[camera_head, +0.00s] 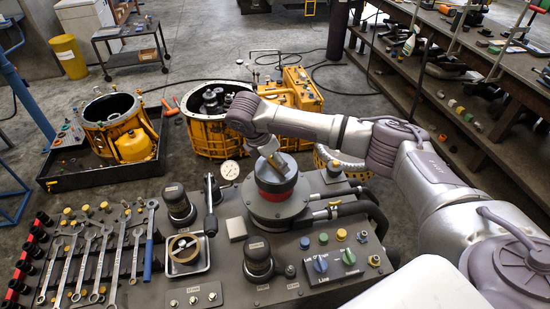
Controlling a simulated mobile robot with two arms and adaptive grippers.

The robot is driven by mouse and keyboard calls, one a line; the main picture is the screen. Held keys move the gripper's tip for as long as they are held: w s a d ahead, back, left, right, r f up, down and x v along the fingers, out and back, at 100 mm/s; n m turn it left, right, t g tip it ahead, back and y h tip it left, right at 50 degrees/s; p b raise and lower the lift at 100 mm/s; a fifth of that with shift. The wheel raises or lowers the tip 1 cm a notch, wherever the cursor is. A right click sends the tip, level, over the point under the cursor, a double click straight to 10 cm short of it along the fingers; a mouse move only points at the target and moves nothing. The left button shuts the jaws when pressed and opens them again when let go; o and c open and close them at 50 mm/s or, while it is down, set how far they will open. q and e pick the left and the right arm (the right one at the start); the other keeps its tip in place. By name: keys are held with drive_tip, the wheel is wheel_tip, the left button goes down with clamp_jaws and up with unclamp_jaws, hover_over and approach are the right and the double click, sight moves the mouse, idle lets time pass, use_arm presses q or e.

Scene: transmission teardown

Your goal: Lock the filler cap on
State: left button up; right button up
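A round black cap with a red band (276,187), which looks like the filler cap, sits on top of a wide grey cylindrical housing (275,212) on the grey bench. My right arm comes in from the right, and my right gripper (277,163) points down at the top of the cap. Its fingertips are at or just above the cap's top. They are small and partly hidden, so I cannot tell whether they touch it or are open or shut. My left gripper is not in view.
Several wrenches (115,255) lie on the bench at left. A pressure gauge (229,170), a lever (210,205) and dark knobs (258,258) stand around the housing. Black hoses (350,208) run to its right. A control panel (335,262) with coloured knobs is in front right.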

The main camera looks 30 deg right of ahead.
idle(0.5)
drive_tip(key=o, duration=1.6)
drive_tip(key=shift+c, duration=0.2)
wheel_tip(320, 180, up, 3)
drive_tip(key=p, duration=0.2)
drive_tip(key=shift+p, duration=0.35)
drive_tip(key=shift+r+b, duration=0.25)
drive_tip(key=shift+b, duration=0.05)
drive_tip(key=shift+r, duration=1.75)
